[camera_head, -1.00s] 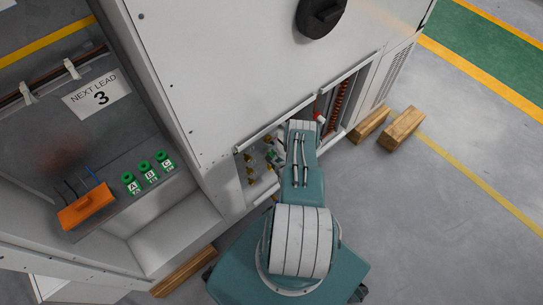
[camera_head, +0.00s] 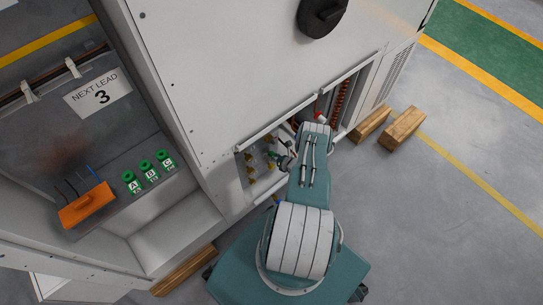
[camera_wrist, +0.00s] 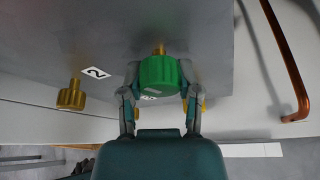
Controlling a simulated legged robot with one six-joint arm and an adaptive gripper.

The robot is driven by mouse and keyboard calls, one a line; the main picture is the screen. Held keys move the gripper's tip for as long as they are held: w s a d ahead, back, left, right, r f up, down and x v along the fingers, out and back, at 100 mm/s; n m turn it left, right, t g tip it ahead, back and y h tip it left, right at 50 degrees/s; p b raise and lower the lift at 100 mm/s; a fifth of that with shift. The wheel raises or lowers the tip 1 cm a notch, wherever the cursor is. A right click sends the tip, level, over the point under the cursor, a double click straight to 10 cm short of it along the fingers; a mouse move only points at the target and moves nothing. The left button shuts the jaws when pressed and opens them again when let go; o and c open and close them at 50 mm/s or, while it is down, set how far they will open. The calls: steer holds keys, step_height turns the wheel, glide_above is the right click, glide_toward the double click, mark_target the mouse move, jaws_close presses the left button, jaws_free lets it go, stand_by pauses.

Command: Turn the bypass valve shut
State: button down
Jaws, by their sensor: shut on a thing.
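In the wrist view a green ribbed knob (camera_wrist: 159,76) sits between the two fingers of my gripper (camera_wrist: 159,70), which is shut on it. A short brass stem (camera_wrist: 160,49) shows just beyond the knob, against the grey panel. A small white label is partly visible by the knob's near edge. I cannot read any marking that names it the bypass valve. In the head view my gripper (camera_head: 285,152) is at the cabinet's low opening, largely hidden by my arm, and the green knob cannot be made out clearly there.
A brass fitting (camera_wrist: 71,96) beside a "2" label (camera_wrist: 95,72) is left of my gripper. A copper pipe (camera_wrist: 290,75) bends down at right. Wooden blocks (camera_head: 402,128) lie on the floor right of the cabinet. Green parts marked A, B, C (camera_head: 150,171) stand at left.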

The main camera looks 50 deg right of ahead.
steer(key=shift+m+t+y, duration=0.4)
steer(key=shift+m+y, duration=0.4)
steer(key=shift+m, duration=0.7)
steer(key=shift+d, duration=0.1)
steer(key=shift+c, duration=1.5)
jaws_free()
steer(key=v, duration=1.2)
steer(key=shift+d+f, duration=0.1)
